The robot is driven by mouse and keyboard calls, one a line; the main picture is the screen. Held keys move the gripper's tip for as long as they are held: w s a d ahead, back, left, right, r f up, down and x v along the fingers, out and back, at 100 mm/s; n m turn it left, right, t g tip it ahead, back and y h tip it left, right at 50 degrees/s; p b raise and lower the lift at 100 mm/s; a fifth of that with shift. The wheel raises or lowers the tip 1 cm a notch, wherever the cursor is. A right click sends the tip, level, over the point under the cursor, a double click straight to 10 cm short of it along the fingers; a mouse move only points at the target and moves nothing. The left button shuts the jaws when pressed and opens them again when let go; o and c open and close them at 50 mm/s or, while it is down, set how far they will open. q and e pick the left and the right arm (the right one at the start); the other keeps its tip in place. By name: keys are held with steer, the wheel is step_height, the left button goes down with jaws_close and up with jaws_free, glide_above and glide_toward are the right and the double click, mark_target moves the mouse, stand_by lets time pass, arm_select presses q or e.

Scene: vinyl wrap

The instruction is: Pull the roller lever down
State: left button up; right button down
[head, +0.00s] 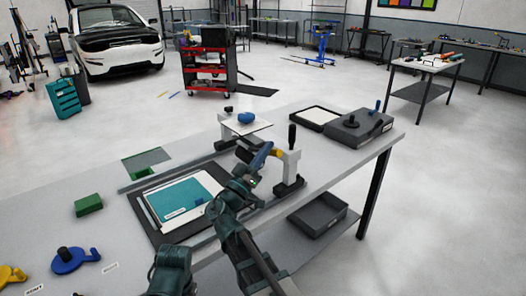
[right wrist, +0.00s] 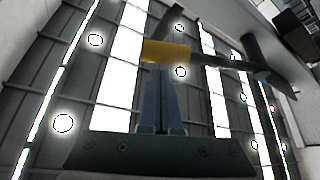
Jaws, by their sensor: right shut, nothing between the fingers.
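The roller stand has a white right post (head: 290,165) on a dark base, with an upright black handle (head: 291,135) at its top. A yellow piece (head: 277,152) sits just left of that post; in the right wrist view a yellow band (right wrist: 166,51) shows with a dark bar (right wrist: 225,63) running right from it. My right gripper (head: 266,150) is shut and empty. Its blue fingers point up toward the yellow piece, and the tips appear at or just below it. I cannot tell whether they touch. The roller is largely hidden by my arm. My left gripper is not in view.
A framed teal sheet (head: 180,198) lies left of my right arm. A green block (head: 88,205) and a blue tool (head: 75,260) are on the table's left. A grey box (head: 358,129) stands back right.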

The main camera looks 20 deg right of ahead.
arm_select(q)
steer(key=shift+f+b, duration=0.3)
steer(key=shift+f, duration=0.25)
arm_select(e)
steer(key=shift+s+f, duration=0.25)
steer(key=shift+f, duration=0.25)
steer(key=shift+d, duration=0.1)
